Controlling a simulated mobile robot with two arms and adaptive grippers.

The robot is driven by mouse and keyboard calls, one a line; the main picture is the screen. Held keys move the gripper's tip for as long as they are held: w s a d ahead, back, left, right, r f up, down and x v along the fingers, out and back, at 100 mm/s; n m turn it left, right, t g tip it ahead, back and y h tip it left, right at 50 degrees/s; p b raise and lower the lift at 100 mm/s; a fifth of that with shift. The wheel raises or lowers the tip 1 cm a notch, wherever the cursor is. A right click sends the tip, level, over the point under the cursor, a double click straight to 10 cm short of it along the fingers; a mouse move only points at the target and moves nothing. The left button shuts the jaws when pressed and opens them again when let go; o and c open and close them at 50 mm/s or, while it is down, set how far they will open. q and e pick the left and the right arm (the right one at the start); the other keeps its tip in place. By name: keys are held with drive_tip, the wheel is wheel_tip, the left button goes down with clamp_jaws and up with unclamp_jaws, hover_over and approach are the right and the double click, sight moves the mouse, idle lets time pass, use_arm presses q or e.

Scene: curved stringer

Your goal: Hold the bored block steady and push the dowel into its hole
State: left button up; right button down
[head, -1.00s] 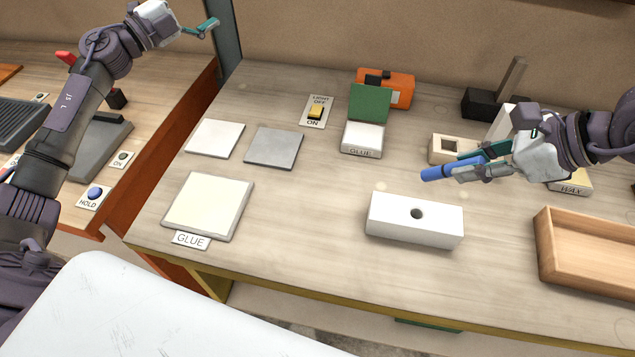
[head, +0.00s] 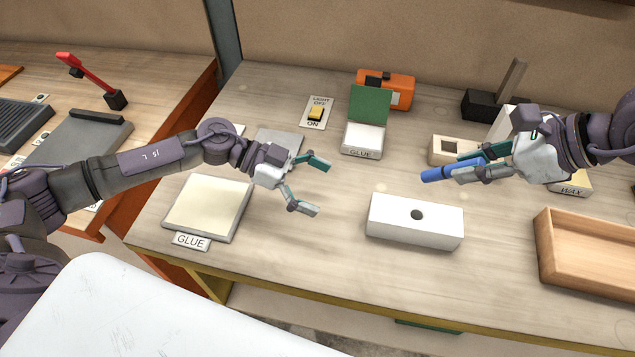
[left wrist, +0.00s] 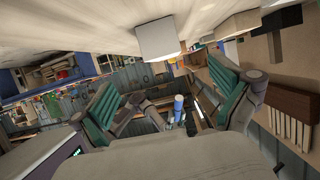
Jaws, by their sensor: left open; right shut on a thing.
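The white bored block (head: 414,226) lies on the bench with its dark round hole facing up. A white block that looks like it shows in the left wrist view (left wrist: 158,40). My left gripper (head: 316,187) is open and empty, left of the block and apart from it, its spread fingers pointing right. Its fingers also frame the left wrist view (left wrist: 165,100). My right gripper (head: 464,167) is shut on the blue dowel (head: 433,174), up and right of the hole in the picture. The dowel is held nearly level, its free end pointing left.
A wooden tray (head: 590,283) is at the right. A cream pad (head: 206,207) with a glue label lies under my left arm. A green-lidded glue box (head: 364,136), a light switch (head: 315,113) and a square-holed block (head: 445,148) stand farther back. Bench around the bored block is clear.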

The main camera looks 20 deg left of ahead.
sight(372, 211)
use_arm(q)
drive_tip(key=x, duration=1.2)
drive_tip(key=shift+a+r, duration=0.1)
drive_tip(key=c, duration=1.5)
use_arm(e)
drive_tip(key=a+n+h, duration=0.1)
drive_tip(key=a+n+g+h, duration=0.1)
drive_tip(key=a+f+n+g+h, duration=0.1)
drive_tip(key=shift+w+a+h, duration=0.2)
drive_tip(key=shift+w+h, duration=0.1)
drive_tip(key=shift+h, duration=0.1)
drive_tip(key=shift+w+a+n+h, duration=0.15)
drive_tip(key=shift+a+n+h, duration=0.2)
drive_tip(key=shift+n+h, duration=0.35)
use_arm(q)
drive_tip(key=shift+a, duration=0.1)
drive_tip(key=shift+c, duration=0.2)
use_arm(e)
drive_tip(key=shift+w+a+r+n+h, duration=0.15)
drive_tip(key=shift+r+n+h, duration=0.15)
drive_tip(key=shift+n+h, duration=0.5)
drive_tip(key=shift+f+h, duration=0.4)
drive_tip(key=shift+h, duration=0.1)
drive_tip(key=shift+f, duration=2.65)
